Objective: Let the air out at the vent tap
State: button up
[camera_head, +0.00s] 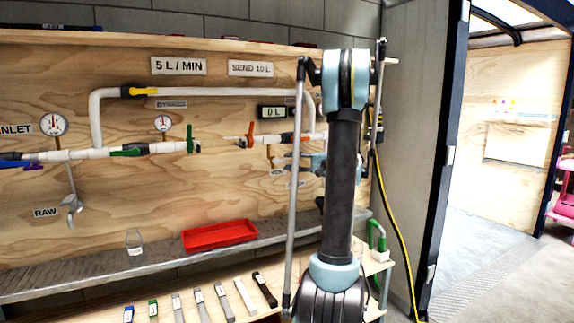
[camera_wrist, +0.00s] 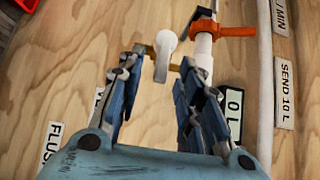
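In the wrist view, a pale grey, round-ended tap handle (camera_wrist: 165,46) on a thin brass fitting (camera_wrist: 175,67) stands out from the plywood panel, at the gap between my fingertips. A label starting "VE" (camera_wrist: 98,100) is mostly hidden by my left finger. In the head view the brass fitting (camera_head: 270,152) shows below the orange-handled valve. My gripper (camera_wrist: 160,72) is open, its fingers apart, with the handle at their tips; I cannot tell whether they touch it. In the head view my gripper (camera_head: 291,160) points left at the panel, close to the fitting.
An orange valve handle (camera_wrist: 205,28) on a white pipe is close to my right finger. A "0 L" display (camera_wrist: 234,113) and a "FLUSH" label (camera_wrist: 50,147) are nearby. A red tray (camera_head: 220,236) and a bottle (camera_head: 134,242) stand on the shelf below.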

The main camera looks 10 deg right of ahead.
jog(key=shift+x, duration=0.9)
grip_shut()
